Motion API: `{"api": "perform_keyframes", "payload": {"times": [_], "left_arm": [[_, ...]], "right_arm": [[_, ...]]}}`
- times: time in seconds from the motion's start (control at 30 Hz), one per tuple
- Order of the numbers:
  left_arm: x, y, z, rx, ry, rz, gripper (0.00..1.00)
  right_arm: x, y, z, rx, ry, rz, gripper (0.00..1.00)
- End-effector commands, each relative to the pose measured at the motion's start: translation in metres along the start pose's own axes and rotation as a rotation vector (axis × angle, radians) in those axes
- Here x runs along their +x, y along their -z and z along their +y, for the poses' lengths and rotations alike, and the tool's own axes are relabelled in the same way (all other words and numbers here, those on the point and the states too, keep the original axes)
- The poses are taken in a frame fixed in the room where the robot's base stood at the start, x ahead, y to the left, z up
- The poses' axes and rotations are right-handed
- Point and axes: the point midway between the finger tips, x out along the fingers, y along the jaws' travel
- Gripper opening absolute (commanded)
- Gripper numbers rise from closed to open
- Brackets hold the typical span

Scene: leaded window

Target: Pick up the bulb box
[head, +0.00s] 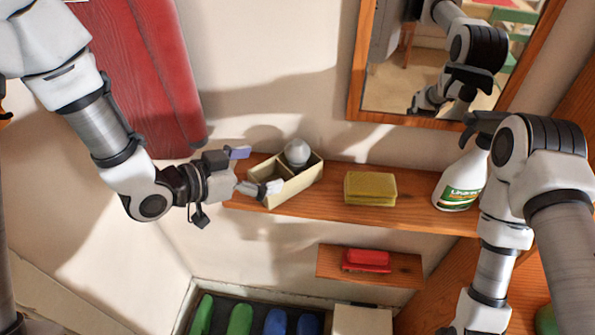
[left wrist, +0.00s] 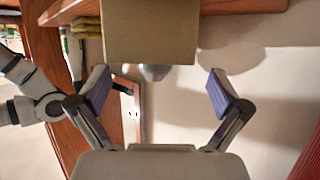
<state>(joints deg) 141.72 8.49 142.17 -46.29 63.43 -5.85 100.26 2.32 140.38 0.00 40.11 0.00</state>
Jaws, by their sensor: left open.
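The bulb box (head: 300,182) is a small open cream box with a divider. It sits on the wooden shelf, near the shelf's left end. A white bulb (head: 297,152) stands up out of it. My left gripper (head: 254,170) is open at the box's left end, its fingers pointing right toward it. In the left wrist view the box (left wrist: 150,35) shows as a plain tan face beyond the spread fingers (left wrist: 158,92), with part of the bulb (left wrist: 153,73) beside it. I cannot tell whether a finger touches the box. My right gripper is not in view.
The wooden shelf (head: 415,217) also holds a yellow sponge stack (head: 370,188) and a white spray bottle (head: 461,182). A mirror (head: 400,95) hangs above. A red brush (head: 367,259) lies on a smaller shelf below. A red shutter-like panel (head: 140,75) is at upper left.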

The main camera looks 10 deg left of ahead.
Motion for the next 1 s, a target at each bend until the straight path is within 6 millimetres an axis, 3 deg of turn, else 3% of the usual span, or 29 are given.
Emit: {"api": "perform_keyframes", "payload": {"times": [0.07, 0.43, 0.67, 0.83, 1.0], "left_arm": [[0.010, -0.005, 0.001, 0.004, 0.000, -0.003, 1.00], [0.058, -0.001, 0.007, -0.002, 0.000, -0.007, 1.00], [0.062, -0.003, 0.007, -0.006, 0.002, -0.005, 1.00], [0.062, -0.003, 0.007, -0.006, 0.002, -0.005, 0.44], [0.062, -0.004, 0.007, -0.007, 0.001, -0.008, 0.41]], "right_arm": [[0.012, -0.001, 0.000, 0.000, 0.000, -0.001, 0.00], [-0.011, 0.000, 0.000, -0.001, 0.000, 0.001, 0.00], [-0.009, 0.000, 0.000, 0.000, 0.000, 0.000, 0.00], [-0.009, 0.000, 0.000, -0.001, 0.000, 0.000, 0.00], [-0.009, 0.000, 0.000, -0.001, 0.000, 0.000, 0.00]]}}
